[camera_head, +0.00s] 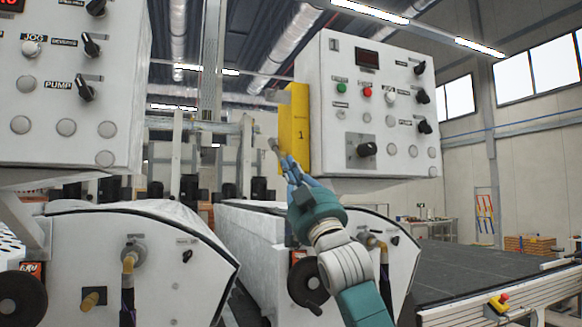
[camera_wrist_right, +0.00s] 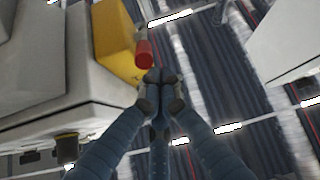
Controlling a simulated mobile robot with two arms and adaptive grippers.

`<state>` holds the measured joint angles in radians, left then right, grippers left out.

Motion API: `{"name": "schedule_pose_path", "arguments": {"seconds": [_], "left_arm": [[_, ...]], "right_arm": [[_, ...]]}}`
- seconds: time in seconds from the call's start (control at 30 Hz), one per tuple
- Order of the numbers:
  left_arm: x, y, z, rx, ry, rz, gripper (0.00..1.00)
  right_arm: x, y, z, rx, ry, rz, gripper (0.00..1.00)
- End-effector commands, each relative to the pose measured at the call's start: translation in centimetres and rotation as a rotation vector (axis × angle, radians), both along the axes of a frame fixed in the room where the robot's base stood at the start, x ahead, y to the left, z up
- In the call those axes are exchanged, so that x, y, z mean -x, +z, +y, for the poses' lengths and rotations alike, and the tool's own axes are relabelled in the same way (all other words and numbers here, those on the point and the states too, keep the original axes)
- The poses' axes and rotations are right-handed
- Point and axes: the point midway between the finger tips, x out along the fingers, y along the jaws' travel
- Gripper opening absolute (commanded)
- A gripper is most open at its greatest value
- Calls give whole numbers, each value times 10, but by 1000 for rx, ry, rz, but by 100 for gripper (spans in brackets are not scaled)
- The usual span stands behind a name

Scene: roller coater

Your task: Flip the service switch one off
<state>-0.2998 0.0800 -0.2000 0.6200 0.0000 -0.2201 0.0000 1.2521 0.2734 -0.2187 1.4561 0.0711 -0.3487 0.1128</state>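The service switch one is a yellow box (camera_head: 295,128) marked "1" on the left side of the right control panel. A small lever (camera_head: 272,144) sticks out to its left. In the right wrist view the yellow box (camera_wrist_right: 118,45) shows at upper left, with the lever's red handle (camera_wrist_right: 144,54) beside it. My right gripper (camera_head: 289,166) is just below the lever. In the wrist view its fingers (camera_wrist_right: 160,84) are drawn together with nothing visible between them. The tips are close to the red handle's end; I cannot tell if they touch. My left gripper is not in view.
The right control panel (camera_head: 330,100) carries buttons and black knobs. Another panel (camera_head: 60,110) stands at the left. White machine housings (camera_head: 120,265) lie below, with a dark conveyor (camera_head: 480,270) at the right. There is open space left of the yellow box.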

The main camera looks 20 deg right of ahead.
Motion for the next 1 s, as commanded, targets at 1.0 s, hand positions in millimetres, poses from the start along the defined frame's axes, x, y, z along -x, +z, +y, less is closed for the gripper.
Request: {"name": "schedule_pose_path", "arguments": {"seconds": [1.0], "left_arm": [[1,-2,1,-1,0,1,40]], "right_arm": [[10,-25,-2,0,-1,8,0]]}}
